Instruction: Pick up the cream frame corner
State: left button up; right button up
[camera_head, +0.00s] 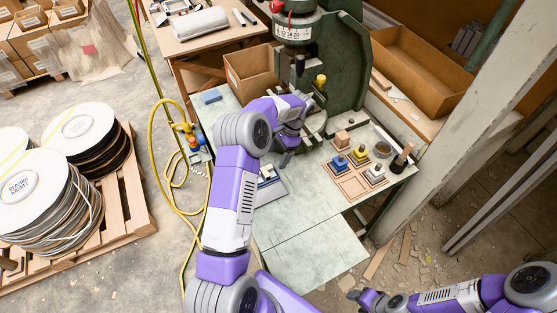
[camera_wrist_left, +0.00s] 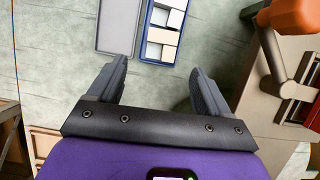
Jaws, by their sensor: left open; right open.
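A small blue-rimmed box (camera_wrist_left: 142,50) lies on the bench in the left wrist view, with white and cream block-like pieces (camera_wrist_left: 160,36) in it. I cannot tell for certain which of them is the cream frame corner. In the head view the box is partly hidden by my left arm, and pale pieces (camera_head: 267,172) show there. My left gripper (camera_wrist_left: 160,66) is open and empty, its fingertips just short of the box in the picture and apart from the pieces; it also shows in the head view (camera_head: 286,157). My right gripper (camera_head: 357,296) is open, low at the front, away from the bench.
A grey panel (camera_wrist_left: 117,28) lies beside the box. The green fly press (camera_head: 345,60) stands behind my left arm. A wooden tray (camera_head: 350,187) with coloured blocks sits to the right. A cardboard box (camera_head: 247,75) is behind. The bench front (camera_head: 310,250) is clear.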

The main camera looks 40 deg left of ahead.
aim_at(268, 171)
pick_arm(q)
jog(key=shift+s+a+f, duration=0.25)
jog(key=shift+s+f, duration=0.5)
jog(key=shift+s, duration=0.05)
jog(key=x, duration=0.5)
jog(key=shift+a+f+b, duration=0.15)
jog(key=shift+a+b, duration=0.1)
jog(key=shift+b, duration=0.15)
jog(key=shift+w, duration=0.1)
jog(key=shift+c, duration=0.2)
jog(key=c, duration=1.1)
